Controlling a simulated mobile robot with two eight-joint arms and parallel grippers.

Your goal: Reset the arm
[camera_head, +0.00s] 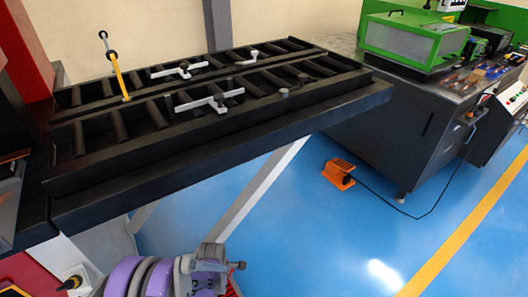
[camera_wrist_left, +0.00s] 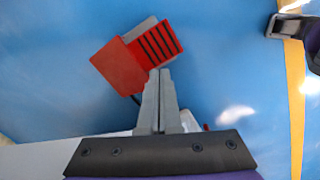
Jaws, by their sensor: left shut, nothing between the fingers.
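My left gripper (camera_wrist_left: 159,74) is in the lower middle of the left wrist view, its two grey fingers pressed together with nothing between them. The fingertips overlap the lower edge of a red-orange foot pedal (camera_wrist_left: 142,58) in the picture; I cannot tell the gap between them. In the head view a purple and grey part of my arm is at the bottom, below the roller table (camera_head: 240,150). The fingers cannot be made out there.
The black roller table carries white clamps and a yellow lever (camera_head: 121,78). A dark machine cabinet (camera_head: 385,130) with a green guarded unit (camera_head: 412,40) stands at the right. The pedal (camera_head: 339,175) lies on the blue floor with its cable.

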